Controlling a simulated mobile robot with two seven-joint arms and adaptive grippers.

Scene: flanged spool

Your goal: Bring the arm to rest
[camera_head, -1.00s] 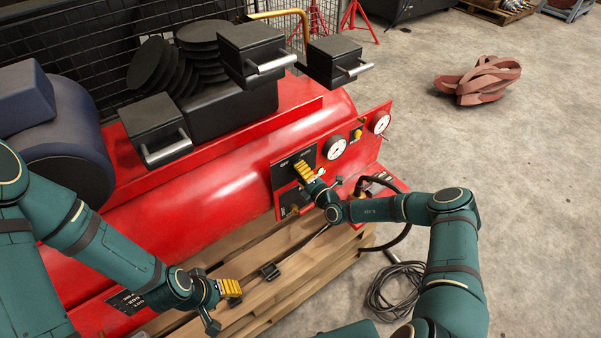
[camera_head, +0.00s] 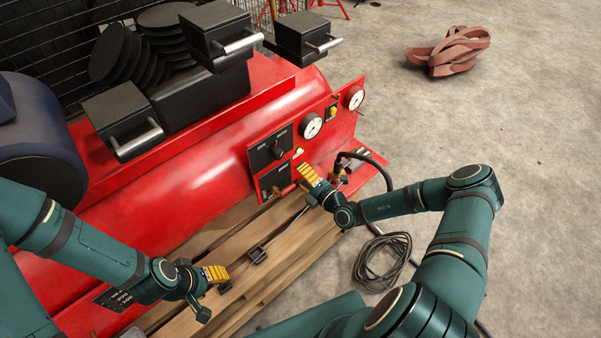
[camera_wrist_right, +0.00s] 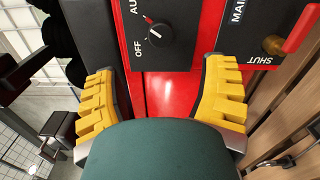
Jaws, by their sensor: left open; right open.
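My right gripper (camera_head: 308,178) is open and empty, just in front of and below the red control panel (camera_head: 312,153) of the compressor. In the right wrist view, its two yellow-padded fingers (camera_wrist_right: 160,78) stand wide apart. Beyond them is a black switch plate with a rotary knob (camera_wrist_right: 160,36), marked OFF and AUTO; the knob is not between the fingers. The knob (camera_head: 278,150) also shows uncovered in the head view. My left gripper (camera_head: 212,278) is open and empty, low over the wooden pallet, in front of the red tank (camera_head: 180,190).
A valve with a red handle (camera_wrist_right: 303,30) is beside a SHUT label. A black hose (camera_head: 375,165) runs off the panel's right end, and a coiled cable (camera_head: 382,262) lies on the floor. Pallet boards (camera_head: 285,262) lie below. Open concrete floor (camera_head: 500,120) spreads to the right.

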